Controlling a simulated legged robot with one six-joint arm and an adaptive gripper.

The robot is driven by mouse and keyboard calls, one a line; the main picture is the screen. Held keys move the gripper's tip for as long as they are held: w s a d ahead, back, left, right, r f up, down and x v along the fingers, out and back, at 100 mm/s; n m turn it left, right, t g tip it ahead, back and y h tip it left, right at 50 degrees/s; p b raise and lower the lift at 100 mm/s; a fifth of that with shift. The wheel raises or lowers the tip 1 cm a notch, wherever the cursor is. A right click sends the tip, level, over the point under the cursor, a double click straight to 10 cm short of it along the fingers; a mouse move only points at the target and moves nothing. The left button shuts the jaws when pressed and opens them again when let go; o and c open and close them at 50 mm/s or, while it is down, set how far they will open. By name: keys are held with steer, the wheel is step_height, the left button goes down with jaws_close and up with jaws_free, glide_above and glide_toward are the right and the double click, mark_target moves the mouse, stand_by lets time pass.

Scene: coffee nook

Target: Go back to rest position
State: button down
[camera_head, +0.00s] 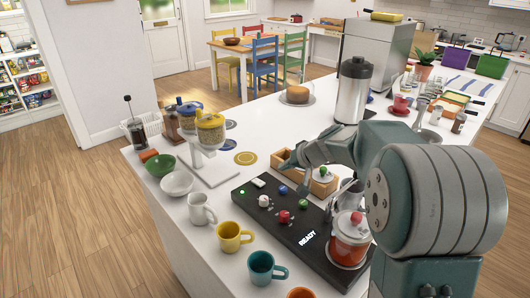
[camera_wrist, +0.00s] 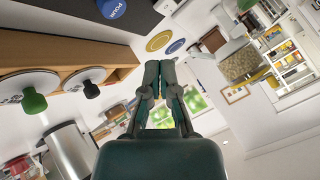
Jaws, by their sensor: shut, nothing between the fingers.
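My gripper (camera_head: 284,166) is shut and empty. In the head view it is above the counter, in front of the wooden box (camera_head: 326,186) and near the back edge of the black panel marked READY (camera_head: 293,232). My arm reaches in from the right and hides part of the counter. In the wrist view the fingertips (camera_wrist: 160,66) meet with nothing between them. Two round-based pieces with a green knob (camera_wrist: 34,101) and a black knob (camera_wrist: 91,90) show to their left, by a wooden edge (camera_wrist: 105,52).
Open floor (camera_head: 75,215) lies left of the white counter.

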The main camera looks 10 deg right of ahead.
steer(key=s+a+r+n+g+h, duration=0.1)
steer(key=s+r+h, duration=0.15)
steer(key=s, duration=1.05)
steer(key=s+a+r+n+g+h, duration=0.15)
steer(key=s+r, duration=0.25)
steer(key=s, duration=0.8)
steer(key=s+d+f+m+h, duration=0.1)
steer(key=s+d+f, duration=0.1)
steer(key=s, duration=0.7)
steer(key=shift+s+d+t+h, duration=0.15)
steer(key=shift+s+t+h, duration=0.15)
steer(key=shift+t+h, duration=0.15)
steer(key=shift+w, duration=0.1)
stand_by(2.1)
